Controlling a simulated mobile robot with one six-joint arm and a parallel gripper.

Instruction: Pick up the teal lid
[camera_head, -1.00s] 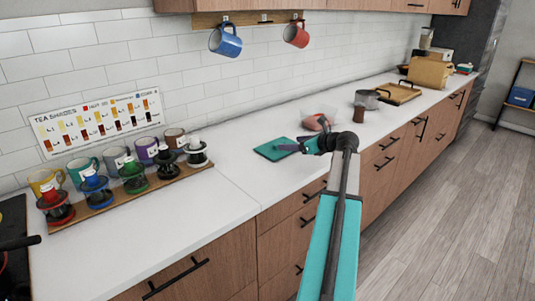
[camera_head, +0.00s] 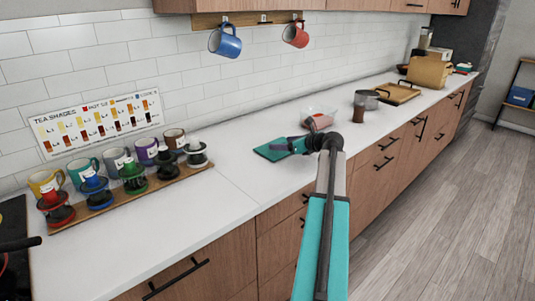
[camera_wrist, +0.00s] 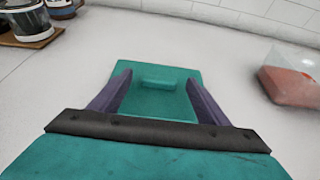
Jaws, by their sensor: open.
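The teal lid (camera_head: 268,152) lies flat on the white counter. In the wrist view the lid (camera_wrist: 158,104) is a rectangle with rounded corners and a raised block at its middle. My gripper (camera_head: 284,148) is low over the lid's right side in the head view and partly covers it. In the wrist view my gripper (camera_wrist: 158,78) has its two purple fingers spread, one over each side of the lid, with nothing held between them. Whether the fingertips touch the lid cannot be told.
A clear container with reddish contents (camera_wrist: 291,82) stands right of the lid in the wrist view, and behind my wrist in the head view (camera_head: 319,120). A wooden tray of mugs and presses (camera_head: 134,197) is to the left. Bare counter lies between.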

